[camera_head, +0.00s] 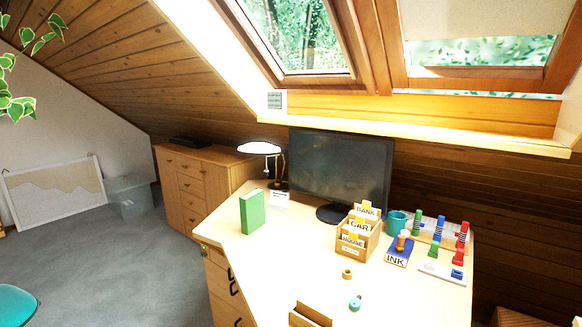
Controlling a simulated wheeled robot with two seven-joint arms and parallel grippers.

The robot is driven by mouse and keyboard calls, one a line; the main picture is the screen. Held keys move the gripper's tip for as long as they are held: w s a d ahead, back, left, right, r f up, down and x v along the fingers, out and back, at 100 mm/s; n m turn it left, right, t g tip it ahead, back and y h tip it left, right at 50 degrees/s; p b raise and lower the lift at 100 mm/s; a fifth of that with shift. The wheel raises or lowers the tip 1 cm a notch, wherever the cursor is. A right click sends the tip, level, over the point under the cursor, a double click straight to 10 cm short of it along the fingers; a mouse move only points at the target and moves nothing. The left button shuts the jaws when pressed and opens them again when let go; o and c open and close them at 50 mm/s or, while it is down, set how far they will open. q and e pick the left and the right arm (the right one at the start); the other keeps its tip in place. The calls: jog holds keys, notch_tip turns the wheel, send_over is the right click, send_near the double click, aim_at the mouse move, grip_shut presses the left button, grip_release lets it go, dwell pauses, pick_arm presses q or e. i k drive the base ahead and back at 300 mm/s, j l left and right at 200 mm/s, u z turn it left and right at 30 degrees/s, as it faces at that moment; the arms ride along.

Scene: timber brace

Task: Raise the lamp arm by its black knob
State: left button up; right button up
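The desk lamp (259,147) stands at the far left of the desk (300,245), beside the monitor. Its pale shade is lit and points left. A thin dark arm runs from the shade down to a dark base near the desk's back edge. A small dark spot below the shade may be the black knob, but it is too small to tell. A small white card stands in front of the base and partly hides it. Neither of my grippers is in view.
A green book (252,211) stands upright in front of the lamp. The black monitor (340,170) is right of it. A card box (358,240), ink pad (398,250), teal mug (397,222) and colored pegs fill the right side. The desk's left-middle is clear.

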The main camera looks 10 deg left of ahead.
aim_at(267, 173)
jog(key=i+j+z, duration=0.45)
jog(key=j, duration=0.45)
jog(key=i+j+z, duration=0.1)
jog(key=j+z, duration=0.4)
jog(key=j, duration=0.4)
jog(key=j+z, duration=0.45)
jog(key=j, duration=0.6)
jog(key=k+j+z, duration=0.1)
jog(key=j+z, duration=0.35)
jog(key=j, duration=0.6)
